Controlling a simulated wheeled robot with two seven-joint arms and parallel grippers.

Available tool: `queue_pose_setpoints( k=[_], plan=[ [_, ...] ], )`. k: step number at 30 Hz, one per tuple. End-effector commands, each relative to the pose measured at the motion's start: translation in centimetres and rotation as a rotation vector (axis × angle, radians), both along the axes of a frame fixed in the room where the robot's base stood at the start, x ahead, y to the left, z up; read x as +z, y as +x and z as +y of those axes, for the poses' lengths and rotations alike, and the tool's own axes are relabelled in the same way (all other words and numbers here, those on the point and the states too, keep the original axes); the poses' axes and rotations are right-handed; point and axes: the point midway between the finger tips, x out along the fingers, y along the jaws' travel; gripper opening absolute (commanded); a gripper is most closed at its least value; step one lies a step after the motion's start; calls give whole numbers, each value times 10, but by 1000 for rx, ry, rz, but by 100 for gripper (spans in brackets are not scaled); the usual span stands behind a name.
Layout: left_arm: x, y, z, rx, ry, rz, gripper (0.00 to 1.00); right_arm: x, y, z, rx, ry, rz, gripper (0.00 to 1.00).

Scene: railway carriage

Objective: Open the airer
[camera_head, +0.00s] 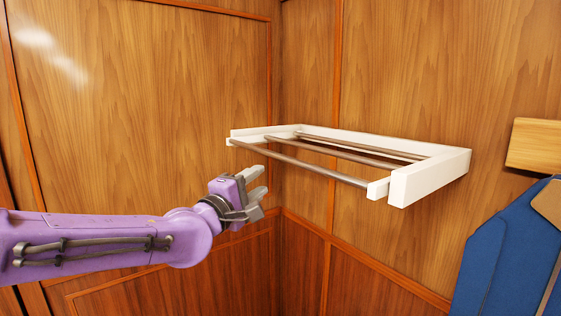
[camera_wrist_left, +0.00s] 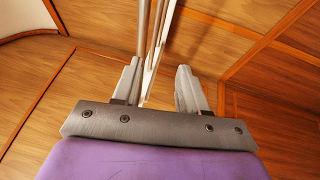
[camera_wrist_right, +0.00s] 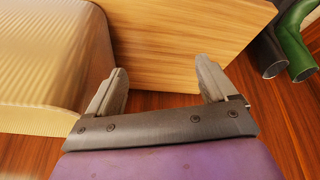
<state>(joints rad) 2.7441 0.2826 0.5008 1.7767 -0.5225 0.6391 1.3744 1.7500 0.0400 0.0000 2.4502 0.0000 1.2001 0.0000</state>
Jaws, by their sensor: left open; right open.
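The airer (camera_head: 430,178) is a white frame with several metal rods, fixed to the wooden wall in the head view. Its front rod (camera_head: 300,163) runs across the near side, a little out from the frame. My left gripper (camera_head: 262,184) is open and empty, just below and left of the front rod's left part. In the left wrist view, rods and a white edge of the airer (camera_wrist_left: 151,50) show beyond the open left fingers (camera_wrist_left: 157,80). My right gripper (camera_wrist_right: 162,82) is open and shows only in the right wrist view, away from the airer.
Wood-panelled walls (camera_head: 150,90) meet in a corner behind the airer. A blue seat (camera_head: 500,255) and a wooden block (camera_head: 535,145) stand at the right.

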Motion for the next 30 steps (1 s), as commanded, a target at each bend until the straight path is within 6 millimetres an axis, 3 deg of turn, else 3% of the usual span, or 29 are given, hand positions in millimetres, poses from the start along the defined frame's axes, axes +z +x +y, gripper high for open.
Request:
queue_pose_setpoints(
  k=[1, 4, 18, 29, 30],
  plan=[
    [18, -3, -1, -9, -15, -18, 42, 2, 0, 0, 0, 0, 0, 85],
    [32, 0, -5, -16, -27, -28, 42, 6, 0, 0, 0, 0, 0, 85],
    [48, 76, -51, -14, -27, -27, 42, 45, 0, 0, 0, 0, 0, 85],
    [47, 83, -55, -14, -28, -25, 42, 46, 0, 0, 0, 0, 0, 85],
    [47, 83, -55, -14, -28, -25, 32, 46, 0, 0, 0, 0, 0, 85]
  ],
)
